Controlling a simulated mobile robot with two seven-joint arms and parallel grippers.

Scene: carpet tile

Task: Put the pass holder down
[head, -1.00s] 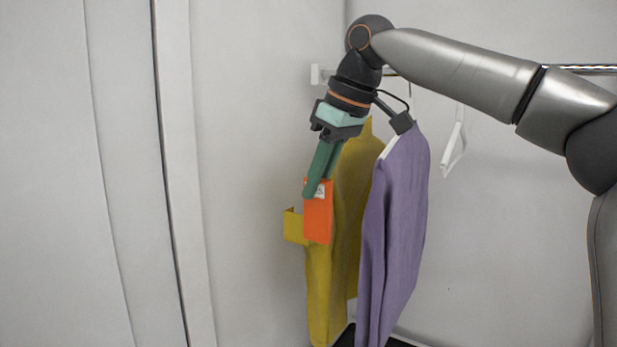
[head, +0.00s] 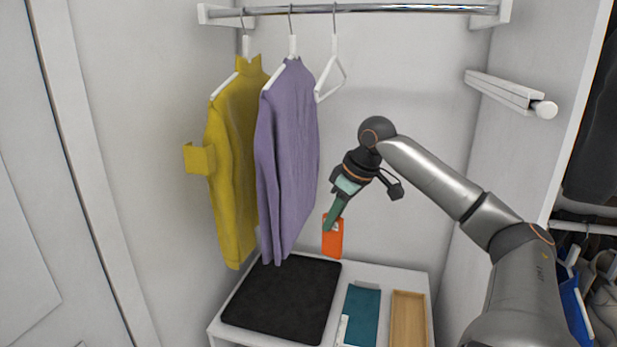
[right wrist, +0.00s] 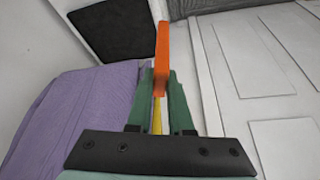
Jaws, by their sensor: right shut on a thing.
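The pass holder (head: 333,240) is a flat orange card-like piece with a small pale label near its top. My right gripper (head: 331,222) is shut on its upper end, and it hangs below the green fingers, above the white shelf (head: 385,270). In the right wrist view the pass holder (right wrist: 162,55) stands edge-on between the two fingers of the gripper (right wrist: 160,95). My left gripper is in neither view.
On the shelf lie a black mat (head: 283,300), a teal folded item (head: 360,312) and a shallow wooden tray (head: 407,320). A yellow garment (head: 235,160) and a purple sweater (head: 288,150) hang left of the gripper, beside an empty hanger (head: 330,75). White side walls enclose the space.

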